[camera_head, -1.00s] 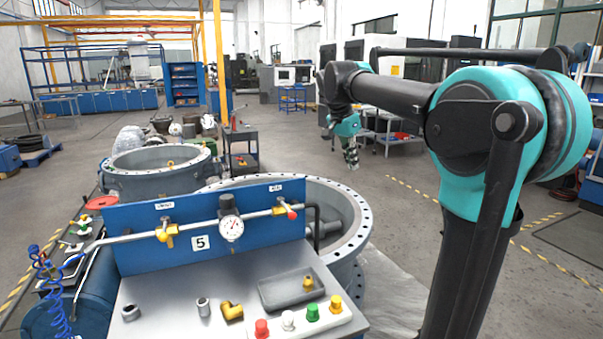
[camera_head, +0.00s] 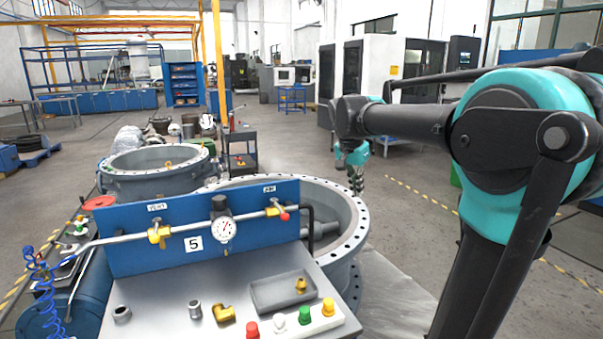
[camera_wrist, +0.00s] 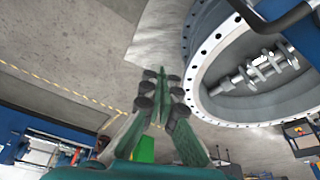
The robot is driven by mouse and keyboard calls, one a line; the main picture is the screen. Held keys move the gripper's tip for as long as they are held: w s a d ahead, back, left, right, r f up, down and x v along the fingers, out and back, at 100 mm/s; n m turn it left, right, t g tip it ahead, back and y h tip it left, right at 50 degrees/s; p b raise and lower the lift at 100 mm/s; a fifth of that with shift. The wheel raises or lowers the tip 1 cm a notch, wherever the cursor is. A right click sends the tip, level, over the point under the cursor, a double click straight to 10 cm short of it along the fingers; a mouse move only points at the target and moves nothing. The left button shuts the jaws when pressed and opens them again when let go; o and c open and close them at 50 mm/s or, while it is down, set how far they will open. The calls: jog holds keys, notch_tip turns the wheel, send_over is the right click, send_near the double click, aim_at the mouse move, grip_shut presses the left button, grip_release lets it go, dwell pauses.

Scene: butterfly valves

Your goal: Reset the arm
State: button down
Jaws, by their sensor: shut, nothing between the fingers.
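In the wrist view, the fingers of my gripper (camera_wrist: 161,82) are together at the tips with nothing held. The ring (camera_wrist: 208,62) fills the upper right there, with a metal shaft (camera_wrist: 256,75) inside it.
A workbench panel (camera_head: 125,240) with gauge (camera_head: 223,230), valves and coloured buttons stands in front. A second flanged ring (camera_head: 150,180) and a tool cart (camera_head: 241,150) are behind. Open floor (camera_head: 425,165) with yellow-black tape lies right of the large ring.

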jog(key=s+d+f+n+y, duration=0.1)
jog(key=s+f+n, duration=0.3)
jog(key=s+f, duration=0.7)
jog(key=s+d+f+n+t+y, duration=0.1)
jog(key=s+f+n, duration=0.3)
jog(key=s+f, duration=0.8)
notch_tip(320, 180, down, 4)
jog(key=shift+d+f+n+t+y, duration=0.2)
jog(key=shift+d+n+t+y, duration=0.1)
jog(key=c, duration=2.2)
grip_release()
